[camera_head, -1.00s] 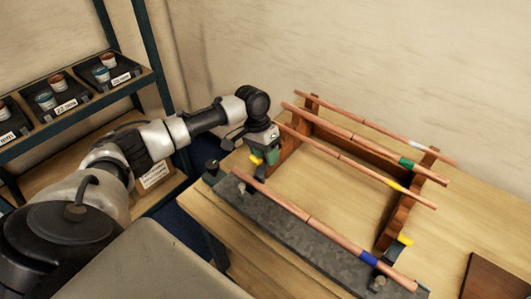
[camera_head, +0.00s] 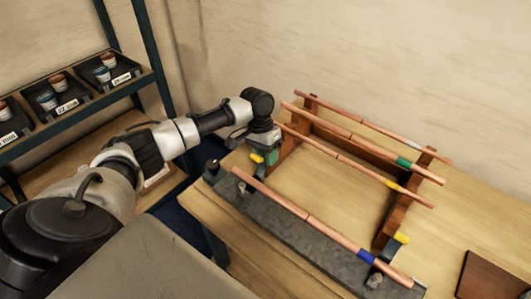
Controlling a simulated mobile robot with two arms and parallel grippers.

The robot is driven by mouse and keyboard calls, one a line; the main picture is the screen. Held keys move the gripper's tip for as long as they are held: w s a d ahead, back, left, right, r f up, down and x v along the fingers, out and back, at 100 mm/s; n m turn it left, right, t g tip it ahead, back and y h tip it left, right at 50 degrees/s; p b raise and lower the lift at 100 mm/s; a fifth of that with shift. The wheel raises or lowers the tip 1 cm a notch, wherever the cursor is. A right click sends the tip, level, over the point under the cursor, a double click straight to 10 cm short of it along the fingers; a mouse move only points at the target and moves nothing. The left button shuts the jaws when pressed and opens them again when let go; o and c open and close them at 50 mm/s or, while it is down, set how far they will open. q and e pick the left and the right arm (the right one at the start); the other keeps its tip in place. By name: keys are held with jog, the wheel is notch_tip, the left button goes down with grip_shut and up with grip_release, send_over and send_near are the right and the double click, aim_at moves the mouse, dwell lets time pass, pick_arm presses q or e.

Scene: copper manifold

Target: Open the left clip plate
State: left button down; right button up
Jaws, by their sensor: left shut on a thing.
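The left clip plate, with a yellow tab (camera_head: 257,158), is at the left end of the wooden pipe rack, close to the dark front rail. My left gripper (camera_head: 265,155) reaches down from above and is shut on it; the fingers hide much of the plate, and I cannot tell how far it is open. A matching right clip plate with a yellow tab (camera_head: 402,238) sits at the right end of the rack. My right gripper is not in view.
Several copper pipes with coloured bands lie across the wooden rack (camera_head: 385,222); the nearest has a blue band (camera_head: 367,254). A dark grey rail (camera_head: 300,240) runs along the table front. A shelf with labelled bins (camera_head: 65,98) stands left. A brown board (camera_head: 482,280) lies right.

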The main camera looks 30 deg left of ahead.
pick_arm(q)
jog(key=shift+w+f+g+p, duration=0.3)
jog(key=shift+w+g, duration=0.1)
jog(key=shift+g, duration=0.4)
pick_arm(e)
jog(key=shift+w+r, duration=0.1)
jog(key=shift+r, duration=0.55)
pick_arm(q)
jog(key=c, duration=1)
grip_release()
jog(key=shift+s+a, duration=0.1)
jog(key=shift+a, duration=0.05)
jog(key=b+v, duration=0.3)
jog(key=v, duration=0.8)
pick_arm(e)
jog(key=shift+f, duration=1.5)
pick_arm(q)
jog(key=shift+f, duration=0.15)
